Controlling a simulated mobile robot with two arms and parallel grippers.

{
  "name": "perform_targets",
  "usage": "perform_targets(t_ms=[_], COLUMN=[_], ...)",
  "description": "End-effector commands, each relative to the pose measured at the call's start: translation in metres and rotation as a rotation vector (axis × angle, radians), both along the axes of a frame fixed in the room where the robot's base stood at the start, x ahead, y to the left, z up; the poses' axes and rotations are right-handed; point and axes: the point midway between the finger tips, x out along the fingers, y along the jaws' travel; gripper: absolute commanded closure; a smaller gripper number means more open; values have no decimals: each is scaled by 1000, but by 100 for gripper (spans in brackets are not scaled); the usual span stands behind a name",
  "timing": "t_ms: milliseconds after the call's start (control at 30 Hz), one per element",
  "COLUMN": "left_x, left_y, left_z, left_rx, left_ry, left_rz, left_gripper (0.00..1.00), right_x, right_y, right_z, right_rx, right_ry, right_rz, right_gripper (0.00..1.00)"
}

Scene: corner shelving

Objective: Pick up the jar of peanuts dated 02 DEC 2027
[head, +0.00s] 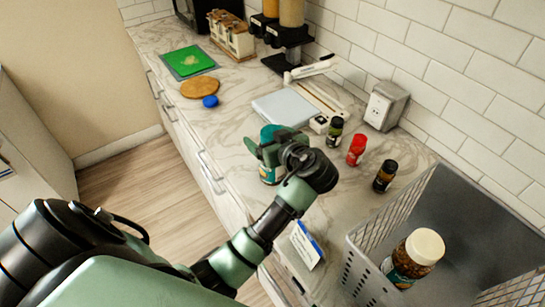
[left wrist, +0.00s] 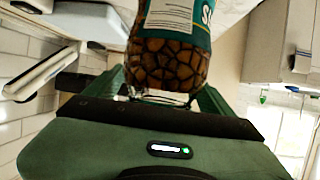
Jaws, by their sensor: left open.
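A jar of nuts with a teal label (head: 268,174) stands on the counter near its front edge, mostly hidden behind my left gripper (head: 275,150). In the left wrist view the jar (left wrist: 172,62) shows brown nuts through clear walls and part of a white printed panel; I cannot read a date. My left gripper (left wrist: 163,92) is open, with one finger on each side of the jar. Another jar with a white lid (head: 425,246) and a dark and teal label stands in the grey crate (head: 366,250). My right gripper is not in view.
Small bottles with black (head: 335,132), red (head: 356,150) and dark (head: 385,176) bodies stand right of the gripper. A white scale (head: 284,107) lies behind it. A small blue and white sign (head: 307,243) stands at the counter's front edge. A tiled wall runs behind.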

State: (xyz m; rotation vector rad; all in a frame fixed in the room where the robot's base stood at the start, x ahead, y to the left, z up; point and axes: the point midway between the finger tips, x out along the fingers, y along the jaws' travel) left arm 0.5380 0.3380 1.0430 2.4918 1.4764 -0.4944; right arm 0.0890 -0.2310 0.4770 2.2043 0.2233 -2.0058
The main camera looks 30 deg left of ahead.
Motion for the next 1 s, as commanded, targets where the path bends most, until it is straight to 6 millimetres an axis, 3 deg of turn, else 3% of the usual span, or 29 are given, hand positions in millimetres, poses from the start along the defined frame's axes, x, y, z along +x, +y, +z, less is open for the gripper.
perform_targets(t_ms=[133,167,400,467,767,1000], left_x=[0,0,0,0,0,1], left_y=[0,0,0,0,0,-1], left_z=[0,1,0,0,3,21], left_rx=[0,0,0,0,1,-1], left_ry=[0,0,0,0,-4,-9], left_rz=[0,0,0,0,0,0], left_gripper=[16,22,89,100,100,100], right_x=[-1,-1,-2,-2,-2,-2], right_y=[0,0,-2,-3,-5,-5], right_z=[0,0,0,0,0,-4], right_rx=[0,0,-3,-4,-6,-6], right_ry=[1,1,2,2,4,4], right_rz=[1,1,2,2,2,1], right_gripper=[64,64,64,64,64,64])
